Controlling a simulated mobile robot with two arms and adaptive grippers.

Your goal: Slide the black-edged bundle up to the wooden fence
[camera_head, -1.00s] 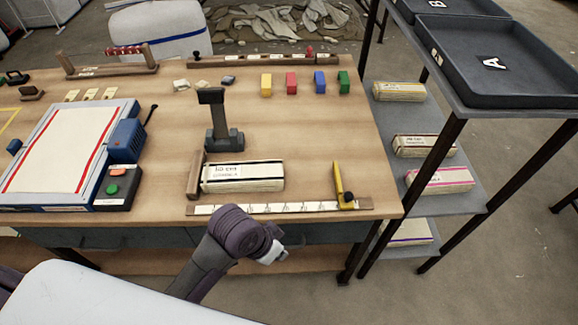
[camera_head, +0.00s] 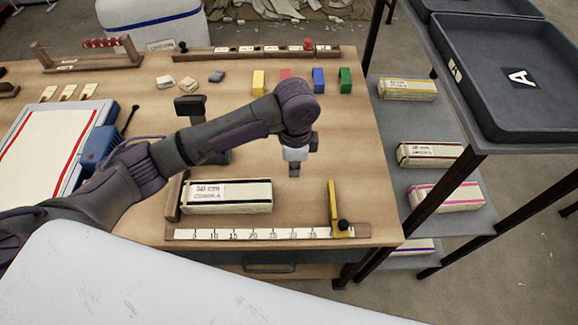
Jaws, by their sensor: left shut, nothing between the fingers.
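The black-edged bundle (camera_head: 245,201), cream cloth with a white "50 cm" label, lies flat on the table behind the ruler. Its left end is at the upright wooden fence (camera_head: 174,200); I cannot tell whether they touch or a thin gap is left. My left gripper (camera_head: 294,172) points down, shut and empty, over the table just beyond the bundle's back right corner. It appears apart from the bundle. My left arm crosses the view from the left, above the bundle. My right gripper is not in view.
A ruler (camera_head: 225,234) with a yellow stop (camera_head: 334,210) runs along the front edge. A dark post stand (camera_head: 190,106) is partly hidden behind my arm. Coloured blocks (camera_head: 318,80) stand at the back. A shelf rack (camera_head: 430,215) with other bundles is at the right.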

